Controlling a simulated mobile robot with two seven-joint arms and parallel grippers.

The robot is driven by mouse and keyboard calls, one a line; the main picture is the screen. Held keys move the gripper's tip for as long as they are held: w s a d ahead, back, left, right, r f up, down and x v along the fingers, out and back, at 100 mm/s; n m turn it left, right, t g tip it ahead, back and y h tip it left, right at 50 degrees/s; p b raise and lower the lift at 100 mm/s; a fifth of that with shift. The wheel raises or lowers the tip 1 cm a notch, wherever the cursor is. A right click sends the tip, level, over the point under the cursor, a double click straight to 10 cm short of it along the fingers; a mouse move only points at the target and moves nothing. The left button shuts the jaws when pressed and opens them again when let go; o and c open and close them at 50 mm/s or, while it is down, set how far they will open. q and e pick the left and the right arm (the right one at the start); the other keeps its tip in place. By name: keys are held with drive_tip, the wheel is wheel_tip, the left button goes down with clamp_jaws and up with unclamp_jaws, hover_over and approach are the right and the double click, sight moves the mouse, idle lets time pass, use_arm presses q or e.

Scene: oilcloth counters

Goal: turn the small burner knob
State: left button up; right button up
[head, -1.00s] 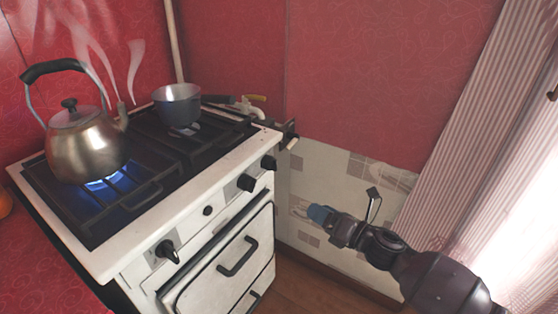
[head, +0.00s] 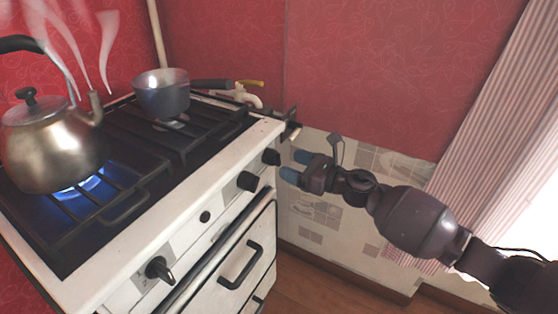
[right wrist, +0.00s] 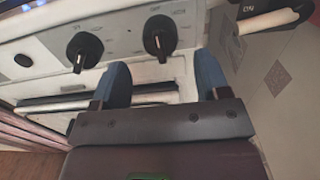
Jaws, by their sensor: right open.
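The white stove's front panel carries black burner knobs. The far-right knob (head: 271,157) is closest to my right gripper (head: 295,167); another knob (head: 247,181) is beside it and a third (head: 159,269) is nearer me. I cannot tell from labels which serves the small burner. My right gripper is open and empty, its blue fingertips a little right of the far-right knob, apart from it. In the right wrist view, that knob (right wrist: 160,36) lies ahead of the gap between the fingers (right wrist: 163,75), its pointer downward; the neighbouring knob (right wrist: 85,48) is left. My left gripper is out of view.
A steaming kettle (head: 50,150) stands over a lit blue flame (head: 82,187). A grey saucepan (head: 162,97) sits on the back burner, its handle toward the wall. The oven handle (head: 240,265) sticks out below the knobs. A striped curtain (head: 480,150) hangs at right.

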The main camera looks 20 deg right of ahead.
sight(280, 161)
drive_tip(key=shift+x, duration=2.3)
drive_tip(key=c, duration=0.9)
